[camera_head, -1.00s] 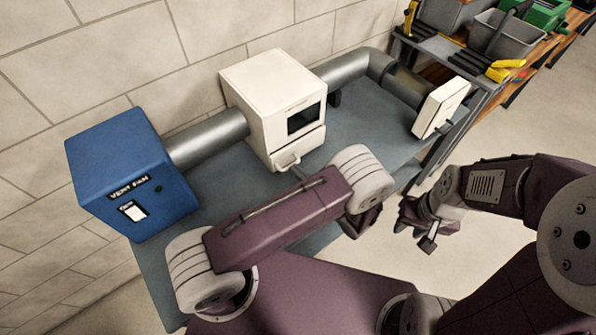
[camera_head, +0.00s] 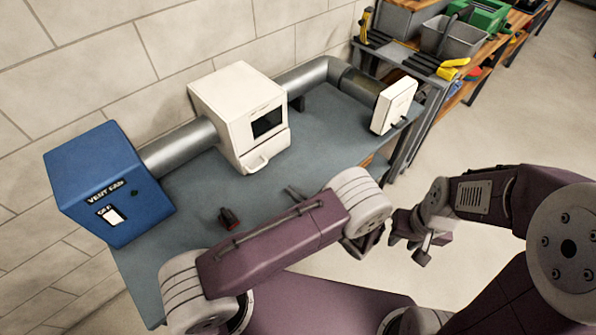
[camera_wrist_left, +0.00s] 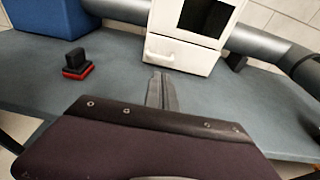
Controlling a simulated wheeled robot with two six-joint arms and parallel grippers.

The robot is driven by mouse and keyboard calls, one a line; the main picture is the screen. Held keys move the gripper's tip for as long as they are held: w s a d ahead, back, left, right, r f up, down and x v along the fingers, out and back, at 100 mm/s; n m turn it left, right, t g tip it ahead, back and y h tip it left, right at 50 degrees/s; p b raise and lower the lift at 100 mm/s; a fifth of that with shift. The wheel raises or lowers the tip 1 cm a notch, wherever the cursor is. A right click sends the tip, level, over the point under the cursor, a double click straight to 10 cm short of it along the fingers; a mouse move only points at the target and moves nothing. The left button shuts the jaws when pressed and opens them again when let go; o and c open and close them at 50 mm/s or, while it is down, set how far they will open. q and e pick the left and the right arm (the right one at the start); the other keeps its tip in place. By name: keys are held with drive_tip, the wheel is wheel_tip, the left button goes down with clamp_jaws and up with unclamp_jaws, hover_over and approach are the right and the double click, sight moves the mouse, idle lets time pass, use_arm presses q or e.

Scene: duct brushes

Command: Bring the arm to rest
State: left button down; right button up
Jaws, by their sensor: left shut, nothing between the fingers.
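My left arm crosses the front of the table in the head view. The tips of its left gripper (camera_head: 292,191) show past the purple arm link, above the table and short of the white box's drawer. In the left wrist view the fingers (camera_wrist_left: 161,92) are together and empty. A small black block with a red base (camera_head: 230,218) sits on the table left of the gripper; it also shows in the left wrist view (camera_wrist_left: 77,64). My right gripper (camera_head: 424,245) hangs past the table's front edge; its finger gap is unclear.
A blue vent fan box (camera_head: 105,185), a white box (camera_head: 238,112) with a drawer, and a white panel box (camera_head: 395,105) stand along grey ducts (camera_head: 180,148). A shelf with bins (camera_head: 450,35) stands at the back right. The table's middle (camera_head: 215,190) is mostly clear.

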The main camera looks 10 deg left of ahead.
use_arm(q)
drive_tip(key=a+r+n+g+p, duration=0.1)
drive_tip(key=a+r+n+g, duration=0.65)
drive_tip(key=a+r, duration=0.4)
drive_tip(key=s+a+r+n+g+h+p, duration=0.1)
drive_tip(key=s+a+n+g+h, duration=0.15)
drive_tip(key=s+n, duration=0.3)
drive_tip(key=s+a+n+g+h, duration=0.1)
drive_tip(key=s+a+n+h, duration=0.1)
drive_tip(key=s+n+h, duration=0.4)
drive_tip(key=d+f+n+t+h, duration=0.2)
drive_tip(key=d+n, duration=0.4)
drive_tip(key=d, duration=0.3)
drive_tip(key=shift+s+d+f+t+h, duration=0.35)
drive_tip(key=shift+t+h, duration=0.25)
drive_tip(key=shift+h, duration=0.65)
